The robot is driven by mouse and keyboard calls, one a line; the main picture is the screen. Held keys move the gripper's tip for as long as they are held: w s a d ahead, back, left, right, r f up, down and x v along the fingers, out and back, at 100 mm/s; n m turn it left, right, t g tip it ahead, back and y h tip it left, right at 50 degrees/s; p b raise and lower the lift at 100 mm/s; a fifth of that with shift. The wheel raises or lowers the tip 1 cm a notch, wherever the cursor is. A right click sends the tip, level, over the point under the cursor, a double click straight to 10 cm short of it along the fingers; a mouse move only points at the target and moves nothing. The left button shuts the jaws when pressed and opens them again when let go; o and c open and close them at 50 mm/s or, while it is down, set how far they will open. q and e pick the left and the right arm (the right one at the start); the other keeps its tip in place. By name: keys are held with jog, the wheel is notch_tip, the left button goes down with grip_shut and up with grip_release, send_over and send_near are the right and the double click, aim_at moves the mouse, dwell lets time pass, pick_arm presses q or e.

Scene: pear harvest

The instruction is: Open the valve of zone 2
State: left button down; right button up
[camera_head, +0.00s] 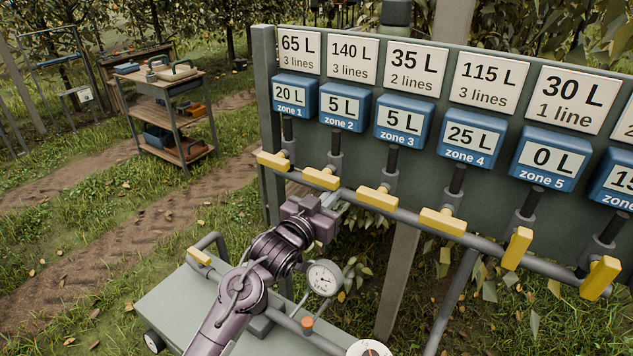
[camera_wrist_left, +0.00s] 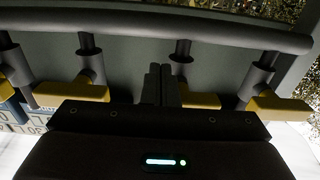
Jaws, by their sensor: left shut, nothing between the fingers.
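The zone 2 valve has a yellow handle (camera_head: 321,179) lying along the grey pipe, below the blue zone 2 meter (camera_head: 344,110), which reads 5 L. The white card above (camera_head: 352,58) reads 140 L, 3 lines. My left gripper (camera_head: 338,200) is shut and empty, just below and right of that handle in the head view. In the left wrist view, its fingertips (camera_wrist_left: 161,85) stand between two yellow handles, closer to the right one (camera_wrist_left: 202,99), which seems to be zone 2's. Contact cannot be told. My right gripper is not in view.
Handles of zone 1 (camera_head: 273,160), zone 3 (camera_head: 377,198) and zone 4 (camera_head: 442,222) also lie along the pipe. Those of zone 5 (camera_head: 517,248) and zone 6 (camera_head: 600,278) stand across it. A round gauge (camera_head: 325,278) is beside my arm.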

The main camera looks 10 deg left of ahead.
aim_at(336, 183)
pick_arm(q)
jog(key=shift+s+d+r+p, duration=0.15)
jog(key=shift+d+r+p, duration=0.3)
jog(key=shift+r+p, duration=0.2)
jog(key=shift+r, duration=0.1)
jog(key=shift+s+d+r+p, duration=0.1)
jog(key=shift+d+r+p, duration=0.15)
jog(key=shift+r+p, duration=0.45)
jog(key=shift+a+r+p, duration=0.1)
jog(key=shift+r+p, duration=0.65)
jog(key=shift+p, duration=0.05)
